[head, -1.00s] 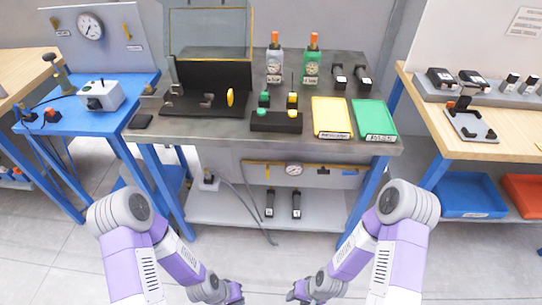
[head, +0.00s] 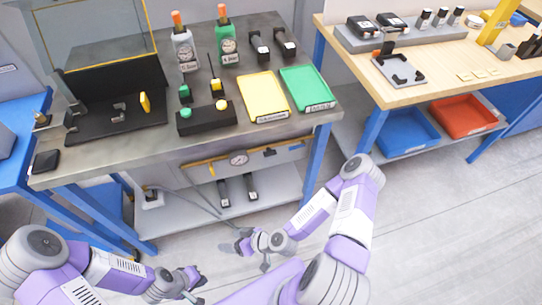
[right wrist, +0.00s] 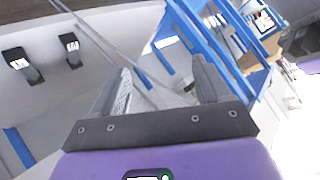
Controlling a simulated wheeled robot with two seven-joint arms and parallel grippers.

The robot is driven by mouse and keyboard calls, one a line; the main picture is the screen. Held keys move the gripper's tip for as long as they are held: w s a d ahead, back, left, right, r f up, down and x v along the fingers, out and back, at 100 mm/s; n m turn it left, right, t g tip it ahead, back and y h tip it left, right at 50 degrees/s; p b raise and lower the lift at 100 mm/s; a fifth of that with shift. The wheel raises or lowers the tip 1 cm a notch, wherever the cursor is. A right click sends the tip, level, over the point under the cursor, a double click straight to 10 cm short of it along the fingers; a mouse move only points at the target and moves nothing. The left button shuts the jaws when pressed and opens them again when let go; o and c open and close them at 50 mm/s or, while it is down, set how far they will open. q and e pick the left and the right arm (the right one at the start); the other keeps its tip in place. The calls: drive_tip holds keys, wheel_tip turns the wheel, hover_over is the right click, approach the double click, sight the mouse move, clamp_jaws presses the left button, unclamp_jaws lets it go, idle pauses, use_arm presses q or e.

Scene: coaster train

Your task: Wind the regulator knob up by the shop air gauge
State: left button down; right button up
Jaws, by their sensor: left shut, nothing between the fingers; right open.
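A small round white-faced gauge (head: 238,158) sits on the rail panel under the front of the grey bench. A small dark part (head: 269,152) is on the same panel to its right; I cannot tell whether it is the regulator knob. My right gripper (head: 236,246) is open and empty, low in front of the bench's lower shelf; its spread fingers show in the right wrist view (right wrist: 163,92). My left gripper (head: 195,284) is shut and empty, lower and further left, above the floor. Both are apart from the gauge.
The grey bench (head: 135,155) carries a yellow tray (head: 263,97), a green tray (head: 305,90) and two bottles with gauges. Two black tools stand on the lower shelf (head: 280,190), where a hose hangs. A wooden bench (head: 425,92) is right. Floor at right is clear.

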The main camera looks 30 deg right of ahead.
drive_tip(key=w+d+r+m+t+h, duration=0.2)
drive_tip(key=w+d+r+t, duration=0.3)
drive_tip(key=m+t+h, duration=0.3)
drive_tip(key=t+h, duration=0.2)
drive_tip(key=h, duration=0.5)
approach(269, 152)
drive_tip(key=b+x, duration=0.1)
drive_tip(key=x, duration=0.7)
drive_tip(key=shift+d+f, duration=0.2)
drive_tip(key=shift+f, duration=0.25)
drive_tip(key=shift+w, duration=0.1)
